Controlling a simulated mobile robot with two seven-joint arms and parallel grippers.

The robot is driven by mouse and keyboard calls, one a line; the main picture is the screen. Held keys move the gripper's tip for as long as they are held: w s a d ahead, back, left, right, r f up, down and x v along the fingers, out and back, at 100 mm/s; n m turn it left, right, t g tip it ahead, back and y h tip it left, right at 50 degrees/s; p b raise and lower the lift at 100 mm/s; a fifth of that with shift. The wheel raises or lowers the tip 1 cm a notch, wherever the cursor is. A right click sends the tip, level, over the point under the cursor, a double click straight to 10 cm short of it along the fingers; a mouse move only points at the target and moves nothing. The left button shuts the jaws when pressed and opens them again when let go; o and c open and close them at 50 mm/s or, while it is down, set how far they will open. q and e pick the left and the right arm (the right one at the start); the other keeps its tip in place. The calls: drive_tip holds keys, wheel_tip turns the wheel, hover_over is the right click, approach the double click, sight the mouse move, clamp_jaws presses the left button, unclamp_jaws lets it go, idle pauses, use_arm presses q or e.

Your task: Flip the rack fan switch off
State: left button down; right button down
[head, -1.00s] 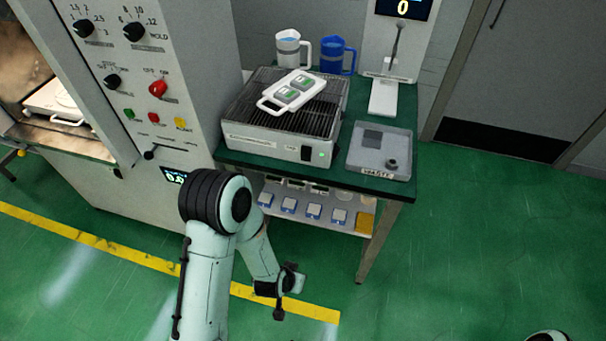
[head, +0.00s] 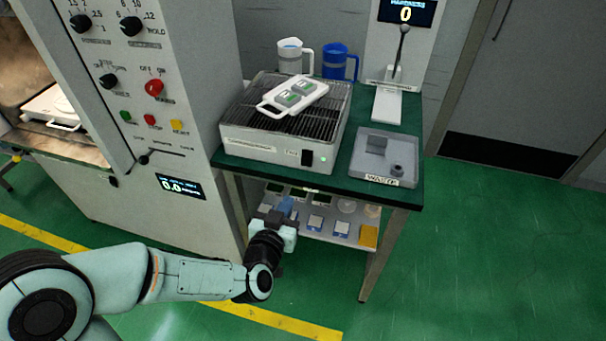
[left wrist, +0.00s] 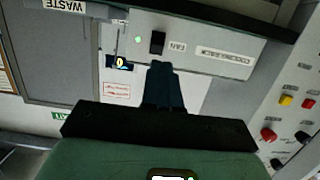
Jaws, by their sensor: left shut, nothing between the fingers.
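The rack fan switch is a small black rocker (head: 307,158) on the front face of the grey cooling rack (head: 262,147). A green light glows beside it. The left wrist view shows the switch (left wrist: 157,42) upside down, next to a "FAN" label. My left gripper (head: 286,207) is shut and empty, below and in front of the table edge, lower than the switch and apart from it. Its closed fingers (left wrist: 161,68) point toward the rack front in the left wrist view, with the tips just below the switch in the picture. My right gripper is out of view.
A white tray (head: 293,95) lies on the rack grille. A waste tray (head: 375,170) stands to its right on the green tabletop. White and blue jugs (head: 340,64) stand behind. A lower shelf (head: 340,230) holds small items. The control panel cabinet (head: 150,60) is at left.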

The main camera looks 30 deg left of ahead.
use_arm(q)
drive_tip(key=p, duration=0.5)
approach(307, 158)
drive_tip(key=w+a+f, duration=0.1)
drive_tip(key=w+f, duration=0.3)
drive_tip(key=w, duration=0.1)
drive_tip(key=shift+w+a+f, duration=0.1)
drive_tip(key=shift+w+a, duration=0.25)
drive_tip(key=shift+w, duration=0.1)
